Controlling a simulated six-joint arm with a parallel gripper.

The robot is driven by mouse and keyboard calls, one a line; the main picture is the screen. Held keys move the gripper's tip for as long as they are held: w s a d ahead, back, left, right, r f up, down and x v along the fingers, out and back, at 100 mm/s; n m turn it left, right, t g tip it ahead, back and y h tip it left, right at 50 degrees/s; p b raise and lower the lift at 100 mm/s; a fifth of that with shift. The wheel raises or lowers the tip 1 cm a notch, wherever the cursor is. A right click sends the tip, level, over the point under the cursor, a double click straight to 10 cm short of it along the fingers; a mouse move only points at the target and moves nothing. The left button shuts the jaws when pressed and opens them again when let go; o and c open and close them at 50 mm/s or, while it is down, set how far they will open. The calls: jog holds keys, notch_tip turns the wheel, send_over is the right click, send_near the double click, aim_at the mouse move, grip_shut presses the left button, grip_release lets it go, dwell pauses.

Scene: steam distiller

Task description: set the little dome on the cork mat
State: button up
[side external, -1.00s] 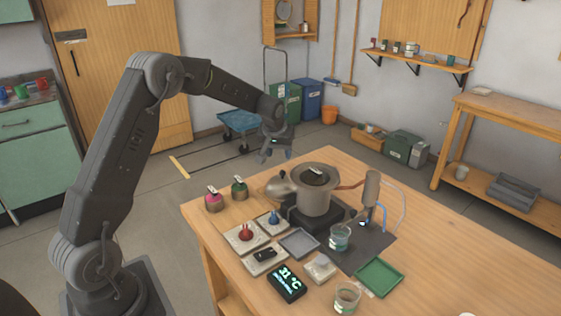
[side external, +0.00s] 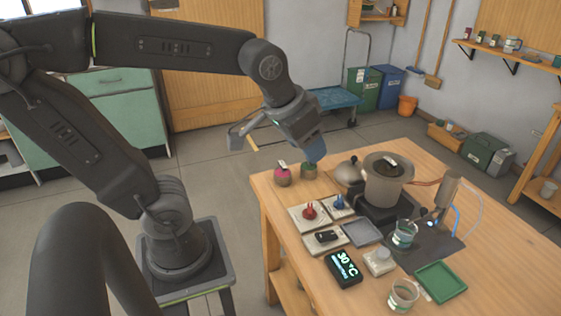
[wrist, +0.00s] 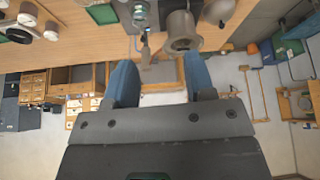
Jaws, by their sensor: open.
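A small metallic dome (side external: 349,172) with a knob on top stands at the left side of the beige still pot (side external: 383,182). In the wrist view a grey rounded thing beside the pot, at the top edge, may be the dome. I cannot make out a cork mat in either view; what lies under the dome is hidden. My gripper (side external: 275,148) is open and empty, above and to the left of the dome, near the bench's back left corner. In the wrist view my gripper (wrist: 160,82) shows two blue fingers spread apart with nothing between them.
Two small pots, one with a pink top (side external: 283,177) and one green (side external: 309,171), stand left of the dome. Switch plates, a temperature display (side external: 343,268), a grey tray (side external: 362,233), glass beakers (side external: 404,236) and a green tray (side external: 440,283) crowd the front. The bench's right side is clear.

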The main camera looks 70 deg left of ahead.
jog(key=s+d+f+m, duration=0.1)
jog(key=s+d, duration=0.1)
jog(key=s, duration=0.3)
jog(key=shift+s+f+h, duration=0.3)
jog(key=shift+s+f, duration=0.05)
jog(key=shift+s, duration=0.05)
